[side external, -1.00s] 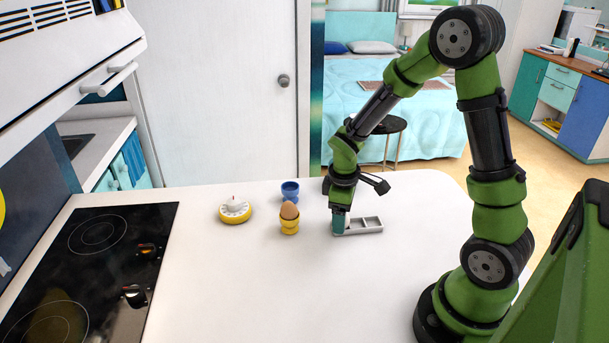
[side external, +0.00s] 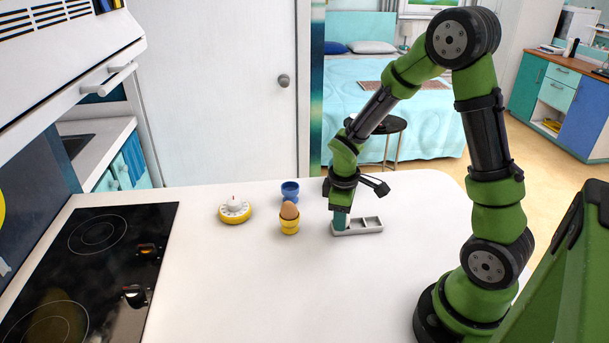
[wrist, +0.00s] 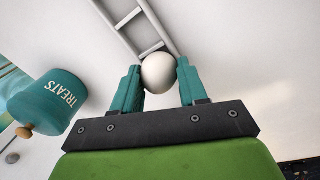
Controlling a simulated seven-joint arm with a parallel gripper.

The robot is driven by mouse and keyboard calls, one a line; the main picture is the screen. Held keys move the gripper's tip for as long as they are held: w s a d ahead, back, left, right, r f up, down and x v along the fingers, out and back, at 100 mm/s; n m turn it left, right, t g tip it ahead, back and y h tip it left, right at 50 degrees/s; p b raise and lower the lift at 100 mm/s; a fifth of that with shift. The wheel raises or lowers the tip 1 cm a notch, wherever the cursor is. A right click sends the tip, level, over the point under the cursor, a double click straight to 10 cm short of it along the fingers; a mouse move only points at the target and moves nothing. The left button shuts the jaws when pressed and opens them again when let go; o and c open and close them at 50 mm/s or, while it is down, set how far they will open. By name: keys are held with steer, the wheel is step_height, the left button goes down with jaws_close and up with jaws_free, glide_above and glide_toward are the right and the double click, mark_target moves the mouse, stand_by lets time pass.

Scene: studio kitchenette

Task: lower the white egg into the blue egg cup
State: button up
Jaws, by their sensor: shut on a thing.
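The white egg (wrist: 159,73) shows in the wrist view between the two teal fingers of my gripper (wrist: 160,84), which is shut on it. In the side view my gripper (side external: 340,220) is at the left end of the grey compartment tray (side external: 372,232), and the egg is hidden there by the fingers. The tray also shows in the wrist view (wrist: 123,22), beyond the egg. The blue egg cup (side external: 290,192) stands upright on the white counter, left of my gripper, with no egg showing in it.
A yellow egg cup (side external: 289,228) holding a brown egg (side external: 289,210) stands between my gripper and a yellow-and-white timer (side external: 234,211). A black hob (side external: 90,262) is at the left. The wrist view shows a teal TREATS jar (wrist: 45,103). The front counter is clear.

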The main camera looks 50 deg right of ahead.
step_height(320, 180, up, 9)
steer(key=shift+w+f, duration=0.1)
steer(key=w+r, duration=0.4)
steer(key=w, duration=0.4)
steer(key=w+d+f, duration=0.1)
steer(key=w+f, duration=0.3)
steer(key=w, duration=0.5)
steer(key=shift+w, duration=0.2)
steer(key=shift+d+f, duration=0.1)
steer(key=shift+d, duration=0.05)
steer(key=shift+f, duration=0.9)
steer(key=shift+f, duration=2)
stand_by(0.8)
